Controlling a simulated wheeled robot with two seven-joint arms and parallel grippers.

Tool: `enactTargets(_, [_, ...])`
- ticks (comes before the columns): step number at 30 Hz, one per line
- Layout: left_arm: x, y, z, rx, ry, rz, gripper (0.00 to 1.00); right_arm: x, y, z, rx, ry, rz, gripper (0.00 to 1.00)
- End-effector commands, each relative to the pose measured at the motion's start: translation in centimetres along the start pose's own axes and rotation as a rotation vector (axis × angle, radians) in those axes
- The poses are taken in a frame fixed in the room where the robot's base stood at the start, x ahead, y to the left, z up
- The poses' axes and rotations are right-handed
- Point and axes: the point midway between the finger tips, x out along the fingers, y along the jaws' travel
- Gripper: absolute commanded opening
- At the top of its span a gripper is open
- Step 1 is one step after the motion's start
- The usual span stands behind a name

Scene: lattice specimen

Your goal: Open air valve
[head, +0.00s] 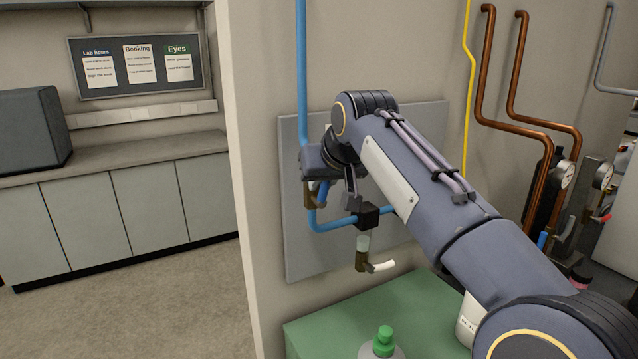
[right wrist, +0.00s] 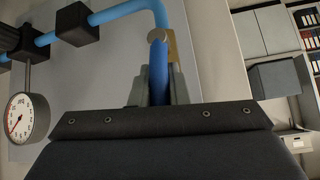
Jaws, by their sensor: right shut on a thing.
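The blue air pipe (head: 302,75) runs down the wall panel, passes behind my right gripper, and bends right to a black block (head: 368,215). A brass valve body (head: 309,196) shows just below the gripper; it also shows in the right wrist view (right wrist: 173,48). My right gripper (head: 333,194) is at the valve. In the right wrist view its grey fingers (right wrist: 158,92) are shut on the blue valve handle (right wrist: 158,65), which points toward the palm. The handle is partly hidden in the head view. My left gripper is not in view.
A dial gauge (right wrist: 24,117) hangs beside the pipe. Below the block is a brass fitting with a pale spout (head: 380,266). A green bench (head: 320,335) holds a green-capped bottle (head: 383,343). Copper pipes (head: 485,70) and a yellow pipe (head: 467,100) run at right. Floor at left is clear.

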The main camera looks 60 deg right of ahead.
Motion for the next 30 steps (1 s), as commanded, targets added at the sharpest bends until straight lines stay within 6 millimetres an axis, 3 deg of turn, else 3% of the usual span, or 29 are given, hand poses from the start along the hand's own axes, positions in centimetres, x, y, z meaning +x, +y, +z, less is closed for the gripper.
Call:
enactTargets(22, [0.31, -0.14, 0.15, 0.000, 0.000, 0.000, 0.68, 0.03, -0.41, 0.18, -0.064, 0.014, 0.063, 0.00])
enactTargets(23, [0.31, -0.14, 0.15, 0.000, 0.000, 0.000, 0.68, 0.03, -0.41, 0.18, -0.065, 0.014, 0.062, 0.17])
enactTargets(24, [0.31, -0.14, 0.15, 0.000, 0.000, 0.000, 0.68, 0.04, -0.41, 0.18, -0.064, 0.014, 0.062, 0.22])
enactTargets(27, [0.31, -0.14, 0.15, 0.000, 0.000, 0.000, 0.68, 0.02, -0.41, 0.16, -0.064, 0.014, 0.062, 0.35])
enactTargets(30, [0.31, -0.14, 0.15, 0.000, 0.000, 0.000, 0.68, 0.00, -0.40, 0.14, -0.063, 0.015, 0.062, 0.37])
